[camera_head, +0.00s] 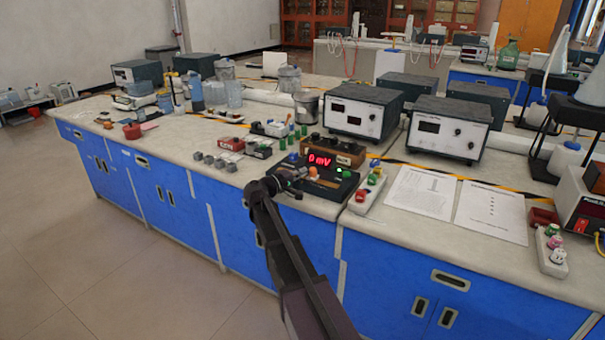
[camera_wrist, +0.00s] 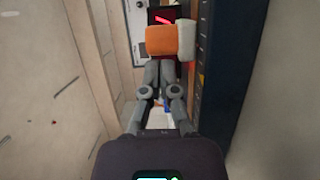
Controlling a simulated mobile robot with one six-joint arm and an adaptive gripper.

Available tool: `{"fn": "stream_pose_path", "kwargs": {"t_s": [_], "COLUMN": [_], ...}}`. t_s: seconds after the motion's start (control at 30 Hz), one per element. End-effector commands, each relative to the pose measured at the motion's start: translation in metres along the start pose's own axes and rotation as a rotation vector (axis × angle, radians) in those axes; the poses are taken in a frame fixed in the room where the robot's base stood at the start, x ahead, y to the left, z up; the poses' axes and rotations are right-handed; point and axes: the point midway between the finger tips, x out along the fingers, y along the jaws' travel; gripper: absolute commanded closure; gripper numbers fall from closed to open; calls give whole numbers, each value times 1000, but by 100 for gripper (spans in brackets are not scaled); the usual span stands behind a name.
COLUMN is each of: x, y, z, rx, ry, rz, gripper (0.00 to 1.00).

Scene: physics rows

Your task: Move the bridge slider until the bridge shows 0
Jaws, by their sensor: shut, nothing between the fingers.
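The bridge is a dark box (camera_head: 338,188) near the front edge of the bench. Its red lit display (camera_head: 320,161) appears to read "0 mV", though the digit is small. My gripper (camera_head: 298,180) is at the box's left front part, below the display. In the wrist view my gripper (camera_wrist: 160,72) has its fingers together with nothing between them. An orange block with a grey end (camera_wrist: 163,40), perhaps the slider knob, lies just beyond the fingertips. I cannot tell whether they touch. The block partly covers the red display (camera_wrist: 163,16).
A wooden box with dials (camera_head: 333,148) stands behind the bridge. A strip with coloured knobs (camera_head: 368,190) lies to its right, and papers (camera_head: 420,192) beyond. Two power supplies (camera_head: 360,112) (camera_head: 447,128) stand behind. Small grey blocks (camera_head: 214,161) sit to the left.

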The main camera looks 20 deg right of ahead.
Motion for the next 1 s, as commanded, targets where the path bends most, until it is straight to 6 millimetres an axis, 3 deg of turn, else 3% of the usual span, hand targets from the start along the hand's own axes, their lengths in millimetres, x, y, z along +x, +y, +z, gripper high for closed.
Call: {"fn": "stream_pose_path", "kwargs": {"t_s": [0.37, 0.7, 1.0], "x": [-30, -88, -121], "y": [0, 0, 0], "z": [-24, -21, -21], "rx": [0, 0, 0], "ry": [0, 1, -1], "rz": [0, 0, 0], "gripper": [100, 100, 100]}}
